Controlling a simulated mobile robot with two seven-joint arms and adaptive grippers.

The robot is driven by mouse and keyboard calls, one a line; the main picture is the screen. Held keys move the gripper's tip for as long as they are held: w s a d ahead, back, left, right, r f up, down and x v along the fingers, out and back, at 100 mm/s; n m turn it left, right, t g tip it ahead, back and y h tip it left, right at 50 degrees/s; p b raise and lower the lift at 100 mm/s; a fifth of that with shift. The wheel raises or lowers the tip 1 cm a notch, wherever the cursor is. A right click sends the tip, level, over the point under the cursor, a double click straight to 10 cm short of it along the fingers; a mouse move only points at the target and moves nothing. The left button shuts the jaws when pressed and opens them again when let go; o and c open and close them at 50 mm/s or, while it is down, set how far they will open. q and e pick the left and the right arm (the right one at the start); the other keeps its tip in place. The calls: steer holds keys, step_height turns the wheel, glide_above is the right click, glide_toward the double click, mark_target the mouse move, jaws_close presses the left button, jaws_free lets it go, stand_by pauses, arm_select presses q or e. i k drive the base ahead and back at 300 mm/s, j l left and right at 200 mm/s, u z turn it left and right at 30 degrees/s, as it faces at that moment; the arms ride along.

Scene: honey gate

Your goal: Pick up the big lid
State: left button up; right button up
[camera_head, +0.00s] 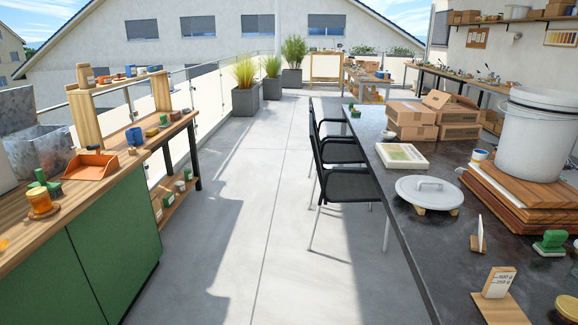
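A round light-grey lid (427,187) with a bar handle on top lies flat on wooden supports on the dark table, near the table's left edge. Part of the supports shows under its front rim. A large pale bucket (537,143) stands on a stack of wooden boards to its right, with a wide round white cover (548,97) at its top. I cannot tell from the label-free surfaces which round piece is the big lid; the one with the handle lies free on the table. Neither gripper is in view.
A green cabinet (115,230) is at left; the aisle floor (260,200) between is clear.

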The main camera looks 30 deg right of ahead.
mark_target(427, 193)
steer(key=i+z, duration=0.8)
steer(key=i+j+z, duration=0.25)
steer(key=z, duration=0.15)
steer(key=i+j+z, duration=0.4)
steer(key=i+l, duration=0.05)
steer(key=l, duration=0.05)
